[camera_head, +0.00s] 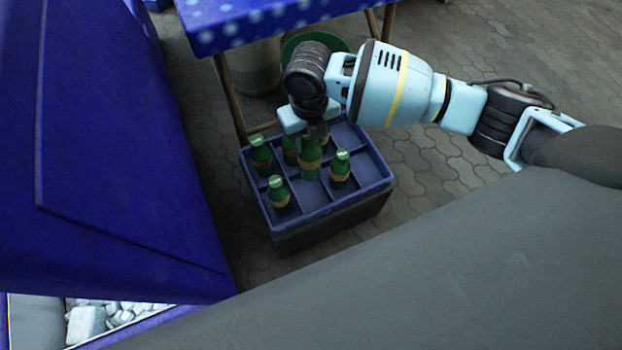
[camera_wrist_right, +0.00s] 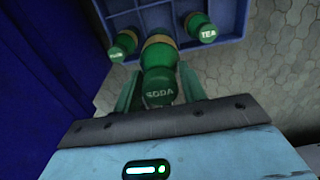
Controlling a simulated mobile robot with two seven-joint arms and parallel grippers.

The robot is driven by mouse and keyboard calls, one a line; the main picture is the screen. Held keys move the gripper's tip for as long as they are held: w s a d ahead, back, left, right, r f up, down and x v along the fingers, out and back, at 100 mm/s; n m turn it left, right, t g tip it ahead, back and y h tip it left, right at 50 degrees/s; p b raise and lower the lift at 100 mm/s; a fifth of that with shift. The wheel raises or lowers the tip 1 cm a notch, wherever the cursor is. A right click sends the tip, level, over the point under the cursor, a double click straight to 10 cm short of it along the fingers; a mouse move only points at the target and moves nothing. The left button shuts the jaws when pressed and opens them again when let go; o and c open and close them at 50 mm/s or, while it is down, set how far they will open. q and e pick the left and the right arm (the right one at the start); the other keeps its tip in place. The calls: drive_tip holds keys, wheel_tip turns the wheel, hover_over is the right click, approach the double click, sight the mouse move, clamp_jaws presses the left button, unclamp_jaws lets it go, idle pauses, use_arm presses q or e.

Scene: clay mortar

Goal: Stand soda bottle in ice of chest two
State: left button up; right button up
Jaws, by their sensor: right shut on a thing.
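The soda bottle (camera_head: 311,163) is green with a tan band. Its cap reads SODA in the right wrist view (camera_wrist_right: 160,88), where it sits between the two fingers. My right gripper (camera_head: 316,131) reaches down from above and is shut on this bottle near its top. The bottle is upright over or in the blue divided crate (camera_head: 352,205); I cannot tell if its base is clear of the crate. White ice (camera_head: 105,315) shows in an open chest at the lower left; which chest this is cannot be told. My left gripper is out of view.
Several other green bottles stand in the crate, including one at the front (camera_head: 279,196), one at the right (camera_head: 340,171) and a TEA one (camera_wrist_right: 205,30). A large blue panel (camera_head: 110,150) fills the left. A dotted blue table (camera_head: 260,22) stands behind. Paving is clear at the right.

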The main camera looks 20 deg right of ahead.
wheel_tip(320, 180, up, 3)
drive_tip(key=shift+r+p, duration=0.15)
drive_tip(key=shift+p, duration=0.95)
drive_tip(key=shift+r+p, duration=0.55)
